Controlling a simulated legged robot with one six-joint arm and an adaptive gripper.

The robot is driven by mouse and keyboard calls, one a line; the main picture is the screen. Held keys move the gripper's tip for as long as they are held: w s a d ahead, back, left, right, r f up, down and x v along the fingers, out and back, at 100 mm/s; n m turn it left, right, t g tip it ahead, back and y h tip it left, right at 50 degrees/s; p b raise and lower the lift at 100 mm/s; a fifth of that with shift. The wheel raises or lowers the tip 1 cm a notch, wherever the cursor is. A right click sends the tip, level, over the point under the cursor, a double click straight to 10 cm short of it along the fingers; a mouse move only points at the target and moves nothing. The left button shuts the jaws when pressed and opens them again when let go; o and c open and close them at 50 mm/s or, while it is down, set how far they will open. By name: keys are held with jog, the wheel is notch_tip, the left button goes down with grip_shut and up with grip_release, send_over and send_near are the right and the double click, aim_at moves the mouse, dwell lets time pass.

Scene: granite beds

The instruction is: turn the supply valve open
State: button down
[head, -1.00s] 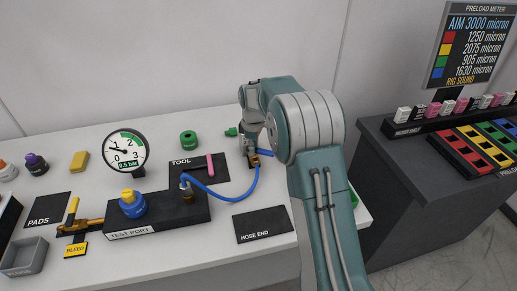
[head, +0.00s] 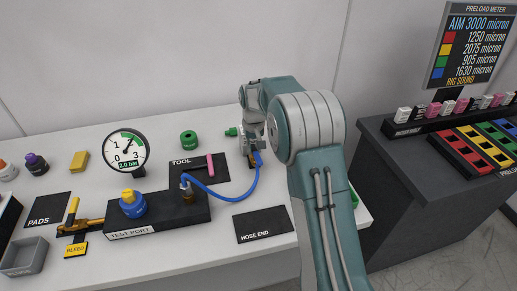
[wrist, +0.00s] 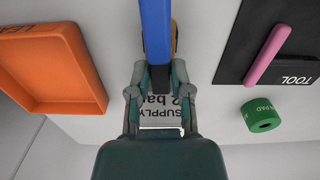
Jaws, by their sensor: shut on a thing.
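The supply valve's blue lever (wrist: 156,30) runs straight out from between my fingers in the wrist view. A strip of its brass body (wrist: 175,38) shows beside it. My gripper (wrist: 158,78) is shut on the lever, and it also shows in the head view (head: 251,143), reaching down over the valve (head: 253,160). The fingers partly cover the "SUPPLY 2 bar" label (wrist: 160,107). The pressure gauge (head: 126,152) reads 2.0 bar, its needle up toward the green band. A blue hose (head: 230,198) curves between the valve and the test port block (head: 160,216).
The black tool mat (head: 200,175) holds a pink bar (head: 210,166). A green pad ring (head: 188,140) stands behind it. An orange tray (wrist: 60,70) lies on the other side of my gripper. The hose end mat (head: 263,224) is bare.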

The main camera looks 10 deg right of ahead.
aim_at(254, 148)
jog(key=c, duration=0.7)
grip_release()
jog(key=shift+d, duration=0.1)
jog(key=shift+r, duration=3)
